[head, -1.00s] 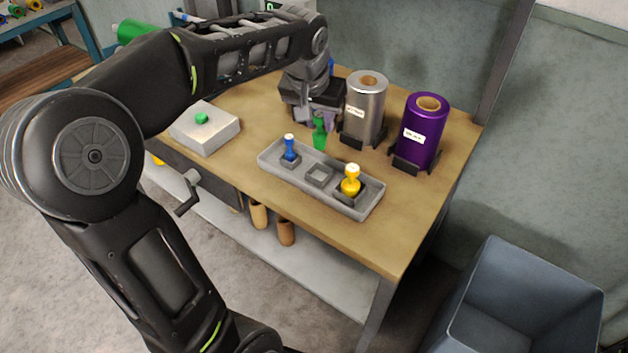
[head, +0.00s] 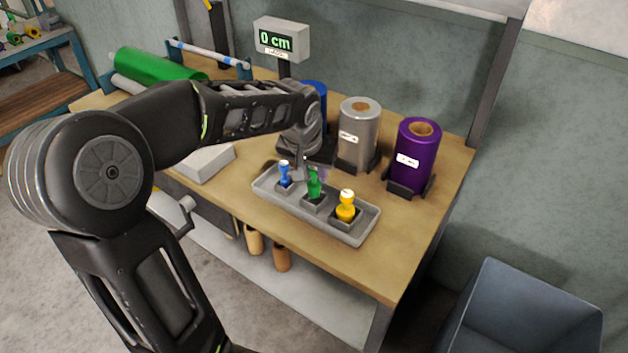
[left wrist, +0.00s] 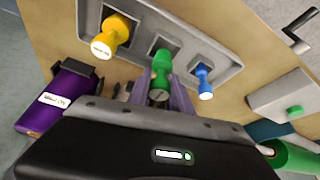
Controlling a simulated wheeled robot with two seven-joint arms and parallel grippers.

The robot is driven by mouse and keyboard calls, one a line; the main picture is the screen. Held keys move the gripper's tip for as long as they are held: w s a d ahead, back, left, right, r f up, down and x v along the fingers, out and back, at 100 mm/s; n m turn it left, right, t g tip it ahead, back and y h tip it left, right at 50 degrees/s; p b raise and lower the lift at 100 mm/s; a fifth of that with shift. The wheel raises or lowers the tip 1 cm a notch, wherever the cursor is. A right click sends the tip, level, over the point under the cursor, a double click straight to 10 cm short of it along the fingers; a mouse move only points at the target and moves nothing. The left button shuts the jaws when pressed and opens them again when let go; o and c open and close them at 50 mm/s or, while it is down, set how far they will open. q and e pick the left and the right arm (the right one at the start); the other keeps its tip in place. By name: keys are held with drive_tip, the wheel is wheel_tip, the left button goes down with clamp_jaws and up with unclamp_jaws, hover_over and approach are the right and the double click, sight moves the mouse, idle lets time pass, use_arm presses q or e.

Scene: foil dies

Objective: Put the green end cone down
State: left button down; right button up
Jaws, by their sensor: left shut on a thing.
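The green end cone (head: 314,184) is at the middle socket of the grey tray (head: 330,225), between the blue cone (head: 284,175) and the yellow cone (head: 346,206). My left gripper (head: 306,172) is shut on the green cone's upper end from above. In the left wrist view the green cone (left wrist: 162,70) sits between the two fingers (left wrist: 160,88), with its far end at the middle socket (left wrist: 158,43). I cannot tell whether it is fully seated. My right gripper is not in view.
Silver (head: 358,135) and purple (head: 415,155) foil rolls stand behind the tray. A white box (head: 205,162) lies left of it. A display reading 0 cm (head: 281,40) and a green roll (head: 150,64) are at the back. A grey bin (head: 525,310) stands on the floor at right.

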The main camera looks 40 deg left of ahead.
sight(313, 177)
use_arm(q)
drive_tip(key=shift+f, duration=1.5)
drive_tip(key=shift+f, duration=0.2)
drive_tip(key=c, duration=1.1)
unclamp_jaws()
drive_tip(key=shift+c, duration=0.2)
drive_tip(key=shift+r, duration=0.1)
drive_tip(key=shift+r, duration=0.2)
drive_tip(key=v, duration=1.2)
drive_tip(key=shift+f, duration=0.15)
